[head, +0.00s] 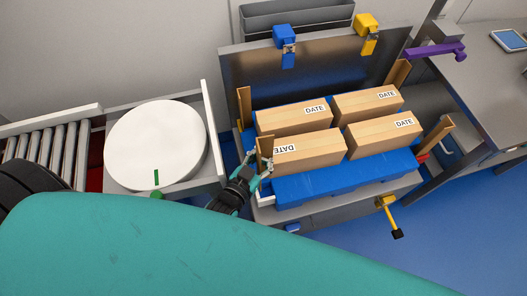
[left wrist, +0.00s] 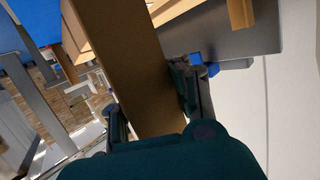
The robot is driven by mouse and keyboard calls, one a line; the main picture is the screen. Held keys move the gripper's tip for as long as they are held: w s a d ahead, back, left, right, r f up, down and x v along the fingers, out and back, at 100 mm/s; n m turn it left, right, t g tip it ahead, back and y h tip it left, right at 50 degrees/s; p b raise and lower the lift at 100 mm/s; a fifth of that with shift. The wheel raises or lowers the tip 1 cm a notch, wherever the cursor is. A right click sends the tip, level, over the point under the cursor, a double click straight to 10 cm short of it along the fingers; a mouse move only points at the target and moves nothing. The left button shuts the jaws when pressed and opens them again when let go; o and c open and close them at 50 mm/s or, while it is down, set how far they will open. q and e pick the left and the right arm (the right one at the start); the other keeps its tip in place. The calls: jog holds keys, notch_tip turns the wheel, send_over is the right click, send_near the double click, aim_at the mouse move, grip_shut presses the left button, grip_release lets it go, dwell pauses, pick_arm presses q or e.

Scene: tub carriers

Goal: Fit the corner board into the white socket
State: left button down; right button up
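The corner board (head: 265,147), a brown upright strip, is at the front left corner of the blue tub carrier, beside the front left carton. My left gripper (head: 258,172) is shut on it. In the left wrist view the board (left wrist: 142,85) runs between the two fingers (left wrist: 150,105). A white socket (head: 266,199) shows at the front left corner, just below the gripper. The board's lower end is hidden by the gripper, so I cannot tell whether it is in the socket. My right gripper is not in view.
Several cartons marked DATE (head: 310,153) stand on the blue carrier (head: 335,184). Other corner boards (head: 438,135) stand at its other corners. A white round table (head: 155,145) is at left. Blue (head: 285,38) and yellow (head: 367,28) clamps sit on the metal panel behind.

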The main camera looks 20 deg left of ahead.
pick_arm(q)
jog(key=shift+n+y, duration=0.3)
notch_tip(320, 180, down, 6)
jog(key=b, duration=0.4)
jog(key=shift+w+a+r, duration=0.1)
jog(key=shift+r+t+y+p, duration=0.1)
jog(key=shift+t+y+p, duration=0.2)
jog(key=shift+p, duration=0.25)
dwell(1.4)
jog(key=shift+f+b, duration=2.1)
jog(key=shift+f, duration=1.15)
jog(key=c, duration=2)
grip_release()
jog(key=shift+c, duration=0.2)
jog(key=o, duration=1)
jog(key=shift+r, duration=0.1)
